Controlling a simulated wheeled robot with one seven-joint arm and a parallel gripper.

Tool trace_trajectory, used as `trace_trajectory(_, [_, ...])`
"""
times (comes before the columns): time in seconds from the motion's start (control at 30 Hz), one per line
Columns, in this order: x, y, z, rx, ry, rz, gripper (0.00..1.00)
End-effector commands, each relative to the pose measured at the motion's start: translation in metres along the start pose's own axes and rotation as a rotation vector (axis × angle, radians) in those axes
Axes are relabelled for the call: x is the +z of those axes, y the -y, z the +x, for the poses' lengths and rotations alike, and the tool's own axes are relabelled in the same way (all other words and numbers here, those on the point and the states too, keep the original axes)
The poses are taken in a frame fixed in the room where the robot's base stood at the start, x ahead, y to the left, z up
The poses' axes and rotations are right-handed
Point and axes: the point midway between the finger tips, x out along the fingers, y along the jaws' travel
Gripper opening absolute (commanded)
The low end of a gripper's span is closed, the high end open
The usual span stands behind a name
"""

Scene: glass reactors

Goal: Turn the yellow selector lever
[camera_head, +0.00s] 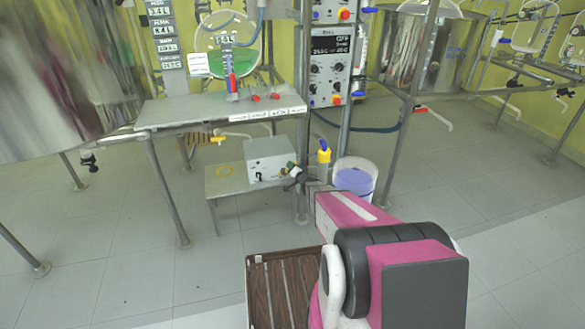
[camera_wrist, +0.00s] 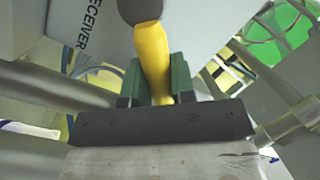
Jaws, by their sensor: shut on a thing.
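The yellow selector lever (camera_wrist: 153,55) hangs from a dark grey hub (camera_wrist: 140,9) at the top of the wrist view. My gripper (camera_wrist: 157,88) has its two green fingers on either side of the lever and is shut on it. The lever's lower end is hidden behind the gripper's dark body. In the head view my gripper (camera_head: 293,176) is a small dark shape at the right side of a whitish box (camera_head: 270,158). The lever is too small and too covered there to tell its angle.
The box stands on a low bench (camera_head: 224,179). A white bucket (camera_head: 355,180) with bluish contents stands right of my gripper, near a yellow fitting (camera_head: 324,155) with a blue top. A metal post (camera_head: 302,110) rises close by. Open floor lies right.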

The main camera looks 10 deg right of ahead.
Motion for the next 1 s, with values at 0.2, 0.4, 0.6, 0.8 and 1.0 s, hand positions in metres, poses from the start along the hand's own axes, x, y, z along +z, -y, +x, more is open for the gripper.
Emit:
trace_trajectory(0.2, [0.000,0.004,0.000,0.009,0.009,-0.052,0.00])
trace_trajectory(0.4, [0.001,0.011,0.001,0.026,0.028,-0.172,0.00])
trace_trajectory(0.6, [0.003,0.022,0.003,0.053,0.055,-0.345,0.00])
trace_trajectory(0.8, [0.008,0.032,0.005,0.081,0.085,-0.531,0.00])
trace_trajectory(1.0, [0.015,0.040,0.007,0.111,0.115,-0.716,0.00])
